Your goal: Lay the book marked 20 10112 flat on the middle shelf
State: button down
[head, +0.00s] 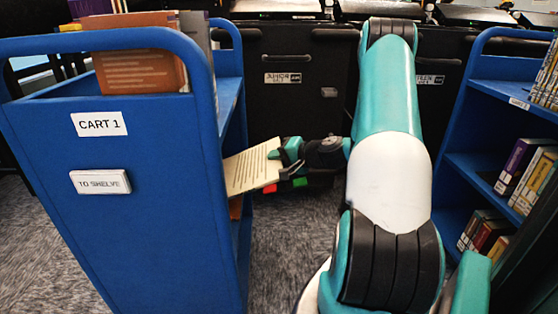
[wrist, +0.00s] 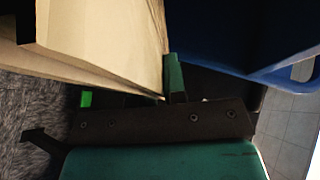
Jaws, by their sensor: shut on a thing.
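My gripper (head: 285,158) is shut on a cream-coloured book (head: 250,169) with lines of print on its face. The book sticks out to the left of the gripper, beside the open side of the blue Cart 1 (head: 110,190), and its far end passes behind the cart's end panel. In the wrist view the book (wrist: 100,35) fills the upper left, tilted, with one finger (wrist: 175,75) against it. No number is readable on it. Cart 1's middle shelf is mostly hidden by the end panel, so I cannot tell whether the book touches it.
Orange-brown books (head: 140,70) stand on top of Cart 1. A second blue cart (head: 480,120) at the right holds several books (head: 525,170) on its shelves. Dark cabinets (head: 290,75) close off the back. Grey carpet (head: 290,235) is clear between Cart 1 and my arm.

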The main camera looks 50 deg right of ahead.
jog(key=w+a+f+m+t+b, duration=0.1)
jog(key=w+a+f+t+b, duration=0.1)
jog(key=f+b, duration=0.4)
jog(key=w+b, duration=0.1)
jog(key=b, duration=0.2)
jog(key=shift+a+f+y, duration=0.25)
jog(key=shift+f+y, duration=0.05)
jog(key=shift+y, duration=0.1)
jog(key=shift+f+t+b, duration=0.1)
jog(key=shift+t+b, duration=0.2)
jog(key=shift+b, duration=0.2)
jog(key=b, duration=0.1)
jog(key=f+b, duration=0.1)
jog(key=b, duration=0.1)
jog(key=shift+w+a+f+m+b, duration=0.1)
jog(key=shift+w+a+m+b, duration=0.2)
jog(key=shift+w, duration=0.05)
jog(key=shift+w+a+f+b, duration=0.1)
jog(key=shift+f+b, duration=0.25)
jog(key=shift+b, duration=0.5)
jog(key=b, duration=0.3)
jog(key=f+b, duration=0.1)
jog(key=b, duration=0.2)
jog(key=shift+w+a+f+t+y+b, duration=0.15)
jog(key=shift+w+t+y+b, duration=0.15)
jog(key=shift+w+t, duration=0.1)
jog(key=shift+w+a+f+b, duration=0.1)
jog(key=shift+a+f+b, duration=0.25)
jog(key=shift+b, duration=1.95)
